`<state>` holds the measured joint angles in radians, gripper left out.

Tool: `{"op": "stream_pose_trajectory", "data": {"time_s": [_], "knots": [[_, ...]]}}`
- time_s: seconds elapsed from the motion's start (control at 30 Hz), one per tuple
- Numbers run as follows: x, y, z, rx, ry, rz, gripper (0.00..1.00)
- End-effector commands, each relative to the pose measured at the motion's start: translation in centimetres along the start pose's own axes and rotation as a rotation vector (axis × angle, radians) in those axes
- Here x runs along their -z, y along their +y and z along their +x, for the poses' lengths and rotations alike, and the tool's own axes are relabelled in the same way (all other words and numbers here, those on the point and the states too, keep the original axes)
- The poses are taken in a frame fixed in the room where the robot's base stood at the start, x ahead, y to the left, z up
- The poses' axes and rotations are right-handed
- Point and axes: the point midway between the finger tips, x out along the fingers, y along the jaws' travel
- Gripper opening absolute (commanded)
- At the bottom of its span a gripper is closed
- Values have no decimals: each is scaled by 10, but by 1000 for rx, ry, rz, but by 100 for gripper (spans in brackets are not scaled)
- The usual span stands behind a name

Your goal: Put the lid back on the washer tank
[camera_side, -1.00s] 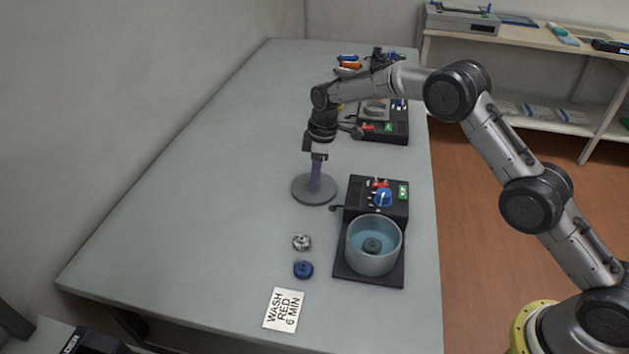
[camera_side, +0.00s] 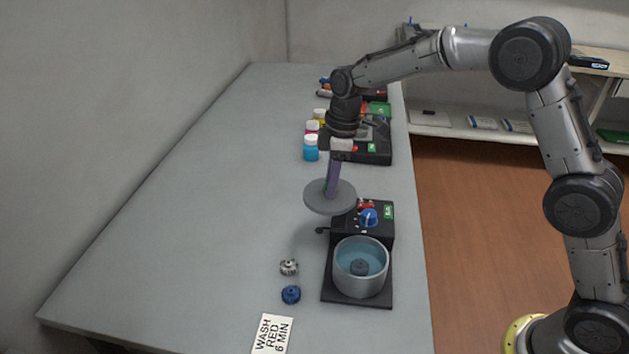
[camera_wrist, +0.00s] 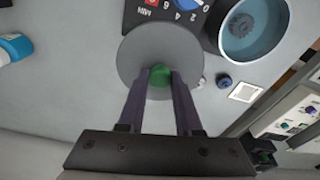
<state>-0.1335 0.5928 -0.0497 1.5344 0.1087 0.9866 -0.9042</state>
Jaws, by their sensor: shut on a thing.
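The lid is a flat grey disc (camera_side: 318,202); in the wrist view it (camera_wrist: 135,50) has a green knob (camera_wrist: 160,76) at its middle. My gripper (camera_side: 332,188) is shut on that knob and holds the lid above the table, behind and left of the tank. The washer tank (camera_side: 361,285) is an open grey round pot on a black base, with blue liquid and a dark round part inside. It also shows at the top right of the wrist view (camera_wrist: 283,50). The washer's control panel (camera_side: 378,228) has a blue dial and a red switch.
A silver part (camera_side: 289,267) and a blue part (camera_side: 291,294) lie left of the tank. A card (camera_side: 271,334) reads "WASH RED 6 MIN". Several coloured bottles (camera_side: 311,150) and a second black machine (camera_side: 375,150) stand farther back. The left of the table is clear.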

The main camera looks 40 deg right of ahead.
Motion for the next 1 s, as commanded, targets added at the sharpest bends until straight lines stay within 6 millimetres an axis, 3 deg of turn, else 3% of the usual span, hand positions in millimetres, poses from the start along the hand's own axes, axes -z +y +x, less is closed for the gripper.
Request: {"op": "stream_pose_trajectory", "data": {"time_s": [0.2,0.37,0.47,0.73,0.83,1.0], "knots": [[-18,-20,-16,-1,1,0,0],[-26,-29,-17,1,-2,23,0],[-35,-45,-16,9,-12,53,0],[-51,-118,-30,10,-17,43,0],[-52,-133,-36,6,-10,19,0],[-49,-139,-38,1,-1,0,0]]}}
